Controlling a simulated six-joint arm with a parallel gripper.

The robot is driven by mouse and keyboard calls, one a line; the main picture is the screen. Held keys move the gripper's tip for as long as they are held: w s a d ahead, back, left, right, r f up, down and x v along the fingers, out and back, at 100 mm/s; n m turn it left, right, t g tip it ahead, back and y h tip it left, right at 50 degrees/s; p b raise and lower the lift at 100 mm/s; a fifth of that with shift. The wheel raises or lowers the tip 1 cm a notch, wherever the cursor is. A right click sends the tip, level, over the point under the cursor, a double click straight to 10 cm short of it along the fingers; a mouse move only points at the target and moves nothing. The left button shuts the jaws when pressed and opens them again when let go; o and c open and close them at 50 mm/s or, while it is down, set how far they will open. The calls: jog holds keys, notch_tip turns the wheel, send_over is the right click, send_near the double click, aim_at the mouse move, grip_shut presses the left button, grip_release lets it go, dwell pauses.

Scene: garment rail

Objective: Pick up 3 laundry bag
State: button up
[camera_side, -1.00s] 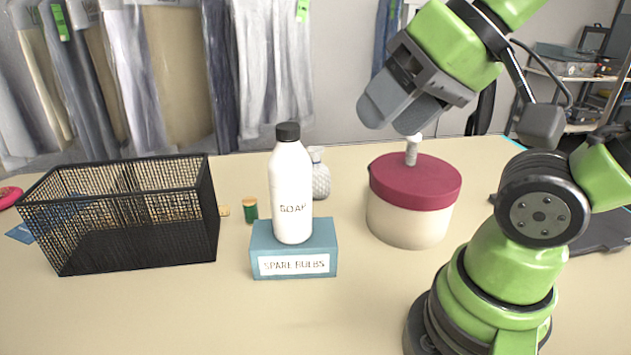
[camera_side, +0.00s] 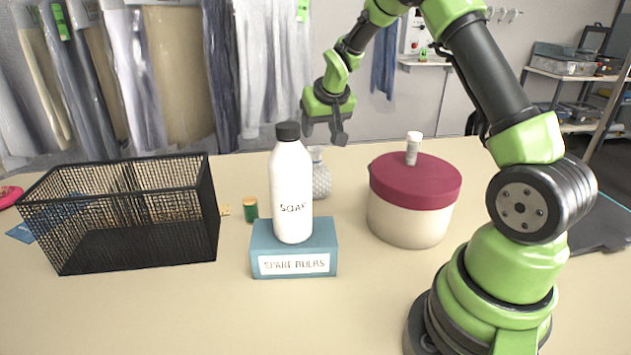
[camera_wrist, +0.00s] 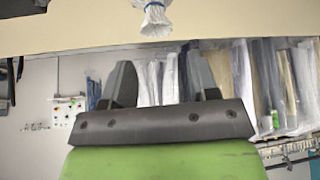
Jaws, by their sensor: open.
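A small whitish bag (camera_side: 321,181), gathered at its top, stands on the table behind the soap bottle, which hides part of it. Its pale gathered neck (camera_wrist: 156,18) shows at the top edge of the wrist view, where the scene looks upside down. I see only this one bag. My gripper (camera_side: 324,128) is open and empty, above and slightly behind the bag in the side view. Its two dark fingers (camera_wrist: 160,62) are spread with nothing between them.
A white soap bottle (camera_side: 291,192) stands on a blue box (camera_side: 293,249) in front of the bag. A red-lidded tub (camera_side: 415,187) is to the right. A black mesh basket (camera_side: 120,216) and a green spool (camera_side: 251,210) are left. The front table is clear.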

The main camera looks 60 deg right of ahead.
aim_at(316, 150)
jog(key=x, duration=0.5)
jog(key=shift+s+d+f, duration=0.1)
jog(key=shift+d+f, duration=0.1)
jog(key=shift+x, duration=2.65)
jog(key=shift+s+a+f, duration=0.1)
jog(key=shift+s+f, duration=0.05)
jog(key=shift+c, duration=0.2)
grip_shut()
